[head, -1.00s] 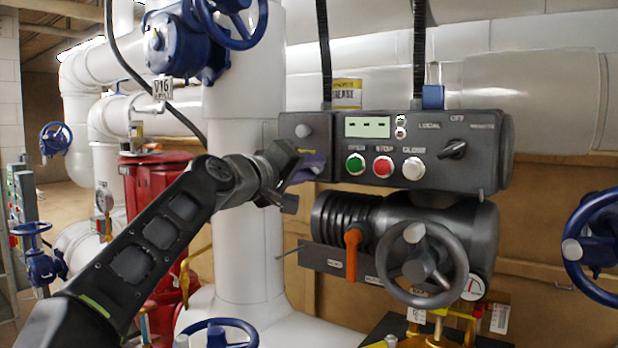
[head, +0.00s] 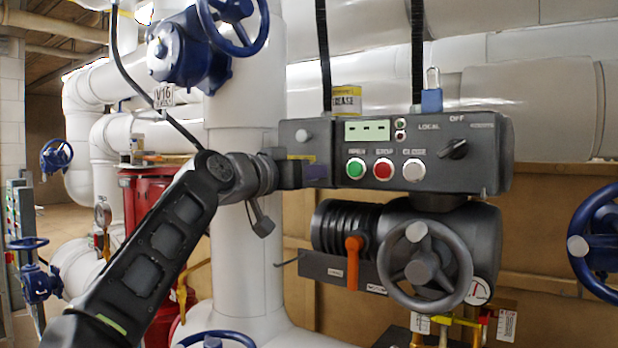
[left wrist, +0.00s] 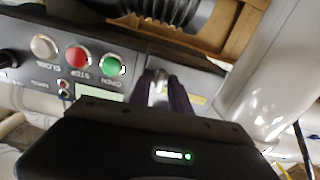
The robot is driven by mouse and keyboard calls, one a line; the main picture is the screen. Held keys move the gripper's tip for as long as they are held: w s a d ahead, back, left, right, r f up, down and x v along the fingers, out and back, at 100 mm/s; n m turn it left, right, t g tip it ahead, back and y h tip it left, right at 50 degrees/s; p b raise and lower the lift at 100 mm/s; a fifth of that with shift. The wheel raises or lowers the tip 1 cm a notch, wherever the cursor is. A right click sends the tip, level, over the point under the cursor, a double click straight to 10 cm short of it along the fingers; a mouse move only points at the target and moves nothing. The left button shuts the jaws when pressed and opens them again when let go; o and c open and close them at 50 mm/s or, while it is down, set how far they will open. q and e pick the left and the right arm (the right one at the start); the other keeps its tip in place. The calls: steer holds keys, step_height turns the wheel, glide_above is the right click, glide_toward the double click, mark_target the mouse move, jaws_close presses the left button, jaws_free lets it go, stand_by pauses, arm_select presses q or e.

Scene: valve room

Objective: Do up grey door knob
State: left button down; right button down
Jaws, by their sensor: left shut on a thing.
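A small door at the left end of the dark control box (head: 470,172) carries a yellow label (head: 300,157). My left gripper (head: 316,173) is at this door, left of the green button, with its purple fingers against the front. In the left wrist view, the left gripper (left wrist: 166,90) is shut on a pale grey knob (left wrist: 158,76) between its fingertips. In the head view the fingers hide that knob. A second round grey knob (head: 302,135) sits above them, free of the gripper. My right gripper is not in view.
Green (head: 356,168), red (head: 383,169) and white (head: 413,170) buttons sit close to the right of my fingers. Below are an orange lever (head: 353,258) and a grey handwheel (head: 424,266). A thick white pipe (head: 245,250) stands behind my forearm.

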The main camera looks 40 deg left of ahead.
arm_select(q)
steer(key=shift+f+m, duration=0.1)
steer(key=shift+m, duration=0.4)
steer(key=c, duration=1.5)
jaws_free()
steer(key=s+b, duration=0.2)
steer(key=s, duration=0.5)
steer(key=shift+s, duration=0.4)
steer(key=shift+d, duration=0.1)
